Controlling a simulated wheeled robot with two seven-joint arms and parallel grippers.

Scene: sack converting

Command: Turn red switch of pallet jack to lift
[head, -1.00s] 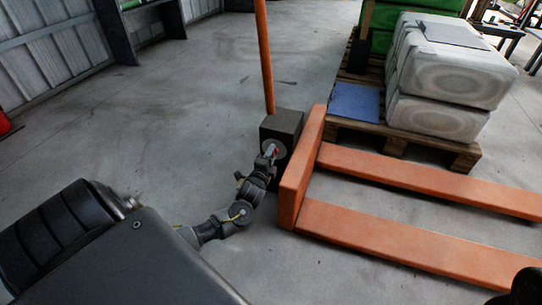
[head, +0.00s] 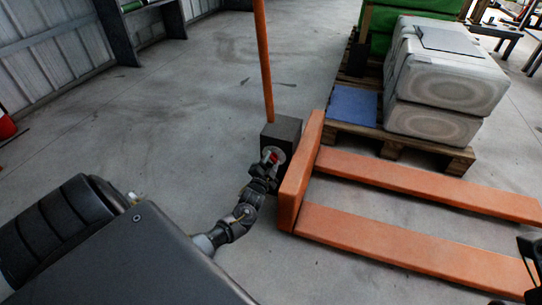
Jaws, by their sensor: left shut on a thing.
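The orange pallet jack (head: 290,190) stands in the middle with its two forks pointing right and its handle (head: 264,60) rising upright. A dark box (head: 286,135) sits at the foot of the handle. On the box's near face is a round pale plate with the small red switch (head: 274,157). My left gripper (head: 268,162) is at this switch, shut on it. The fingers and wrist cover part of the switch, so its exact angle is hard to read. A dark part of my right arm shows at the right edge; its fingers are not clear.
A wooden pallet (head: 395,147) behind the forks bears pale wrapped sack stacks (head: 450,80) and a blue sheet (head: 353,102). Green stacks stand farther back. A corrugated wall (head: 50,55) is at the left. The concrete floor left of the jack is clear.

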